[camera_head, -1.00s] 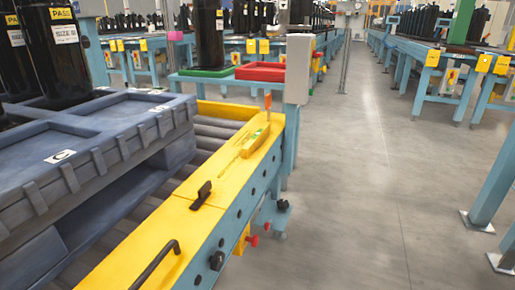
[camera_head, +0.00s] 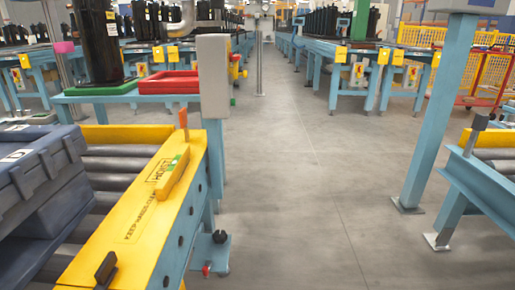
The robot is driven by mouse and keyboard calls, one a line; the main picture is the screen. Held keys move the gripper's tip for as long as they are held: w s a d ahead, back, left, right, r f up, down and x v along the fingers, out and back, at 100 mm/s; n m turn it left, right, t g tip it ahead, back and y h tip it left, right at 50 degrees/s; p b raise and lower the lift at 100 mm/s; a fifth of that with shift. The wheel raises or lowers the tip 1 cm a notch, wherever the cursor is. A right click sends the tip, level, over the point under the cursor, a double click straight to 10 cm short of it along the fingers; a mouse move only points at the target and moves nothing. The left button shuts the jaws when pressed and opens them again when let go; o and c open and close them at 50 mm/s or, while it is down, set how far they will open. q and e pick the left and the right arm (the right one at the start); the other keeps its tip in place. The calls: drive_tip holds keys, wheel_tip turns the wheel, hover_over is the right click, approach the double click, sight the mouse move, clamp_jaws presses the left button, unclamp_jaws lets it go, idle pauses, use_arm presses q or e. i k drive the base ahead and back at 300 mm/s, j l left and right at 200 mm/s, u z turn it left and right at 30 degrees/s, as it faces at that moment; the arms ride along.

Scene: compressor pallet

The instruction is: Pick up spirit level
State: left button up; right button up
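The spirit level (camera_head: 172,172) is a short yellow bar with a green part near its middle. It lies on the yellow top rail (camera_head: 140,215) of the conveyor frame, left of the picture's centre, lengthwise near the outer edge. Neither of my grippers shows in the head view, and nothing touches the level.
An orange upright piece (camera_head: 183,122) stands at the rail's far end, close to the level. A black handle (camera_head: 105,268) sticks up nearer. Rollers and a grey-blue pallet (camera_head: 40,165) lie to the left. A red tray (camera_head: 169,82) is beyond. The floor (camera_head: 300,200) to the right is clear.

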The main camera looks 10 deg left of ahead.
sight(163, 189)
drive_tip(key=i+j+z, duration=0.3)
drive_tip(key=j+z, duration=0.15)
drive_tip(key=j, duration=0.15)
drive_tip(key=i+j+z, duration=0.2)
drive_tip(key=j+z, duration=0.25)
drive_tip(key=j, duration=0.2)
drive_tip(key=i+j+z, duration=0.1)
drive_tip(key=j+z, duration=0.4)
drive_tip(key=j, duration=0.25)
drive_tip(key=j+z, duration=0.45)
drive_tip(key=j, duration=0.25)
drive_tip(key=k+j+z, duration=0.15)
drive_tip(key=j, duration=0.25)
drive_tip(key=j+z, duration=0.1)
drive_tip(key=j, duration=0.35)
